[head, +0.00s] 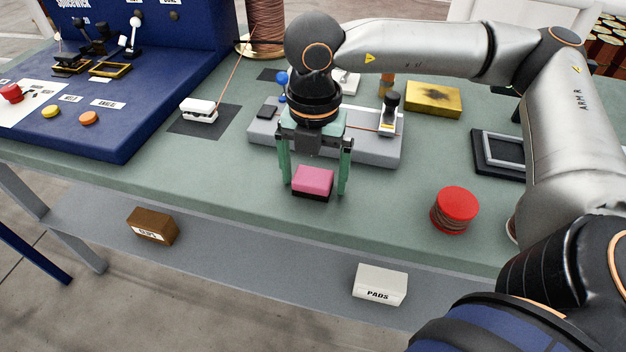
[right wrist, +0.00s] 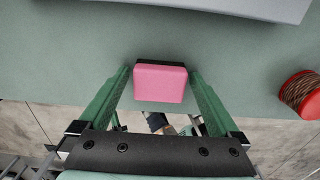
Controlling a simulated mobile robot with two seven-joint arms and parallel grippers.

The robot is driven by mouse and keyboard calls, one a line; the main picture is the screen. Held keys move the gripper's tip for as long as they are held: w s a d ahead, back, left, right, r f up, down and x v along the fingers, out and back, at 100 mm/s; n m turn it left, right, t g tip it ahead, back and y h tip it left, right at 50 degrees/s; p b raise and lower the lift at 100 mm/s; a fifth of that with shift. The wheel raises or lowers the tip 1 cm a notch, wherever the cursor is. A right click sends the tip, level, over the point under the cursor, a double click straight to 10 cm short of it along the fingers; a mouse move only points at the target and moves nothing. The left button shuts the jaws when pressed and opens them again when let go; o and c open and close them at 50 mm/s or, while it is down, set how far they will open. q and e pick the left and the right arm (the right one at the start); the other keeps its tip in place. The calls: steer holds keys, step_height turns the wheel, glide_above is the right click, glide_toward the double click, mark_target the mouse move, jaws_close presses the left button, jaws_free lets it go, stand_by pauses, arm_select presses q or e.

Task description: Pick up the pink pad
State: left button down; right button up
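The pink pad (head: 313,179) is a small block with a pink top and a dark underside. It appears to rest on the green table near the front edge. It also shows in the right wrist view (right wrist: 160,84), between the fingertips. My right gripper (head: 314,191) points down with one green finger on each side of the pad. In the right wrist view (right wrist: 160,74) the fingers are spread, with a narrow gap at each side of the pad. My left gripper is not in view.
A grey fixture (head: 370,148) stands just behind the pad. A red spool (head: 454,209) stands to the right. A white PADS box (head: 380,285) and a brown box (head: 152,226) are on the lower shelf. The green table (head: 235,175) is clear left of the pad.

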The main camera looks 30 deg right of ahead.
mark_target(313, 174)
steer(key=c, duration=1.2)
steer(key=shift+r, duration=0.45)
step_height(313, 174, up, 2)
steer(key=shift+r, duration=0.15)
steer(key=s+a+r, duration=0.1)
steer(key=a+r, duration=0.2)
steer(key=a, duration=0.1)
steer(key=s+a+r, duration=0.1)
steer(key=a+r, duration=0.2)
steer(key=a, duration=0.2)
steer(key=s+a+r, duration=0.1)
steer(key=a+r, duration=0.3)
steer(key=shift+s+a+p, duration=0.3)
steer(key=shift+p, duration=0.05)
